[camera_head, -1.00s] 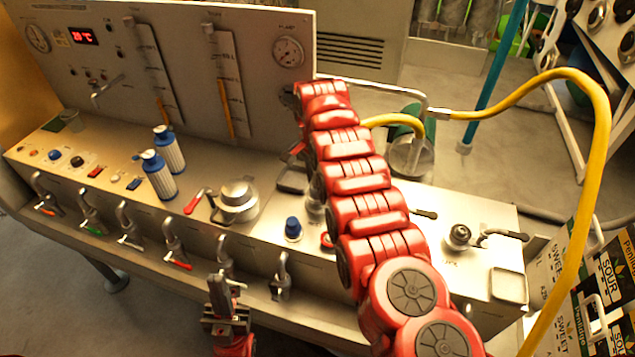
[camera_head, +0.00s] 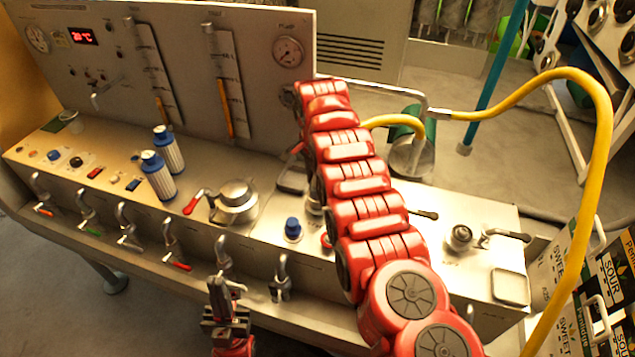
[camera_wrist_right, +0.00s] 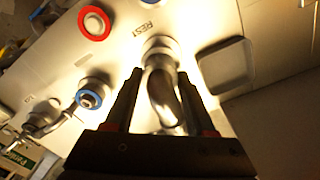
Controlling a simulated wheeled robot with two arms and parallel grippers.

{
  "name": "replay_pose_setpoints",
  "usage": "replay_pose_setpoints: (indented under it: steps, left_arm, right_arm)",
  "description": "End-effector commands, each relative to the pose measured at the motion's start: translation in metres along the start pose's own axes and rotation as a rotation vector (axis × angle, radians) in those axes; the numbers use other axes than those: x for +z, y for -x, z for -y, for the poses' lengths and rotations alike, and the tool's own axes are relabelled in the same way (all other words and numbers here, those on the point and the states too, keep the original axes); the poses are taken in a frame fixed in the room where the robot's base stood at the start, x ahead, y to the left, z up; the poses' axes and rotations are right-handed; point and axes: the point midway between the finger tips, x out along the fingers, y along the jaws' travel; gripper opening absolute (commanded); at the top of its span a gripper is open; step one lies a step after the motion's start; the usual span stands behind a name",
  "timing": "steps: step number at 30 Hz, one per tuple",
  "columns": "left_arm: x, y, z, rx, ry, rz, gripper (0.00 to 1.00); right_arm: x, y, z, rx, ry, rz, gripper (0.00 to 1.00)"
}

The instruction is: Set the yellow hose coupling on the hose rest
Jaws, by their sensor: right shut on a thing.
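The yellow hose (camera_head: 603,130) arches over the right side of the head view, and its near end passes behind my red right arm. In the right wrist view, my right gripper (camera_wrist_right: 157,80) is shut on a curved metal piece (camera_wrist_right: 163,92), which I take for the hose coupling; no yellow shows there. The piece's far end is at a round metal fitting (camera_wrist_right: 158,43) beside the printed word REST, taken for the hose rest. Whether it is seated I cannot tell. My left gripper (camera_head: 225,284) is at the bench's front edge; its jaw gap is unclear.
The right wrist view shows a red-ringed port (camera_wrist_right: 95,22), a blue-ringed port (camera_wrist_right: 90,97) and a square recess (camera_wrist_right: 227,65). In the head view, two blue-capped bottles (camera_head: 158,176) and a lidded pot (camera_head: 236,200) stand on the bench. Several taps (camera_head: 172,245) line its front.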

Motion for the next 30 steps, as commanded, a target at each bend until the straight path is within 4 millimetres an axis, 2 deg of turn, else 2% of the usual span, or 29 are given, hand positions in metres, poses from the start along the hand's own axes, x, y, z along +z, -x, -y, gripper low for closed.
replay_pose_setpoints:
  steps: [26, 27, 29, 30]
  left_arm:
    - [0.001, 0.006, 0.000, 0.000, 0.000, 0.000, 0.00]
    - [0.001, 0.006, 0.000, 0.000, 0.000, 0.000, 0.00]
    - [0.001, 0.006, 0.000, 0.000, 0.000, 0.000, 0.00]
    - [0.001, 0.006, 0.000, 0.000, 0.000, 0.000, 0.00]
  right_arm:
    - [0.000, -0.011, 0.001, -0.002, 0.000, -0.001, 0.00]
    - [0.000, -0.011, 0.001, -0.002, 0.000, -0.001, 0.59]
    - [0.000, -0.010, 0.001, -0.002, 0.000, -0.001, 0.68]
    - [0.000, -0.010, 0.001, -0.002, 0.000, -0.001, 0.68]
